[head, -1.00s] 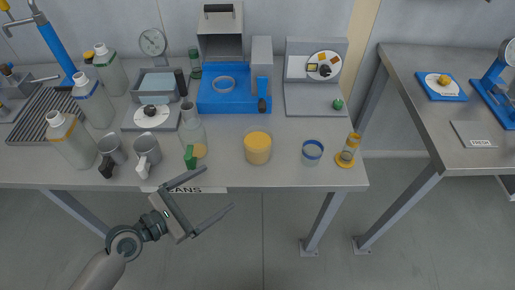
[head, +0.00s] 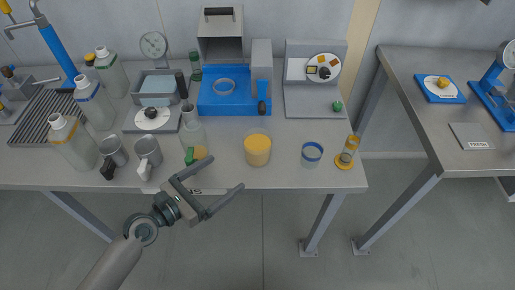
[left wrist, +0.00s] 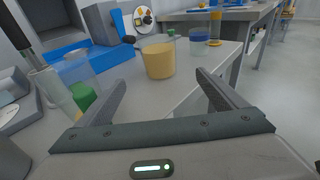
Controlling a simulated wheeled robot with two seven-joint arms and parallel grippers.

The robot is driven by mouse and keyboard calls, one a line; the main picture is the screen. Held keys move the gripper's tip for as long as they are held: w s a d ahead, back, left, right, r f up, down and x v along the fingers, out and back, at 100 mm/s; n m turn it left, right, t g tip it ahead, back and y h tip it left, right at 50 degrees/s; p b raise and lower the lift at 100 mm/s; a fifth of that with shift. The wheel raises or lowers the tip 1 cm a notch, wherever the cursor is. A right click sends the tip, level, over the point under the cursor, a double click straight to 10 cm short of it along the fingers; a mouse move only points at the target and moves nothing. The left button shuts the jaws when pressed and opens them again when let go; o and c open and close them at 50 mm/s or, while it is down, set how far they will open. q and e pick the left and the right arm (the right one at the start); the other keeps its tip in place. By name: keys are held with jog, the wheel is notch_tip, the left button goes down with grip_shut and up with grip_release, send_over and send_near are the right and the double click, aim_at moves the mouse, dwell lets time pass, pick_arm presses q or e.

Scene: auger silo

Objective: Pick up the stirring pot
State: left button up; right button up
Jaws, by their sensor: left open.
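No vessel is labelled as the stirring pot, so I cannot tell for sure which one it is. A clear round pot with yellow contents (head: 257,149) stands upright near the table's front edge. It also shows in the left wrist view (left wrist: 158,60), ahead of and between the fingers, not touching them. Two grey metal mugs, one with a black handle (head: 113,152) and one with a white handle (head: 149,151), stand at the left. My left gripper (head: 224,174) is open and empty at the table's front edge, lower left of the yellow pot. My right gripper is not in view.
A clear vessel with a green part (head: 194,143) stands close to my left gripper, also in the left wrist view (left wrist: 83,97). A blue-rimmed cup (head: 312,155) and an amber hourglass-like item (head: 349,150) stand right of the yellow pot. A blue tray (head: 233,103) lies behind.

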aim_at(247, 158)
pick_arm(q)
jog(key=x, duration=0.6)
jog(key=shift+w+d+p, duration=0.25)
jog(key=shift+w+p, duration=0.05)
jog(key=shift+p, duration=0.1)
jog(key=shift+w+d, duration=0.15)
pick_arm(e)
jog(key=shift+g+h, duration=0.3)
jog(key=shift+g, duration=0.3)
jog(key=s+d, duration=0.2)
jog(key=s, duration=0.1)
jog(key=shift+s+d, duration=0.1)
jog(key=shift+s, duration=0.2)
pick_arm(q)
jog(key=shift+d, duration=0.1)
jog(key=shift+w+d, duration=0.2)
jog(key=shift+w, duration=0.05)
jog(key=x, duration=0.4)
jog(key=shift+w+d+f+p, duration=0.2)
jog(key=shift+w+d+p, duration=0.1)
jog(key=shift+w+d, duration=0.1)
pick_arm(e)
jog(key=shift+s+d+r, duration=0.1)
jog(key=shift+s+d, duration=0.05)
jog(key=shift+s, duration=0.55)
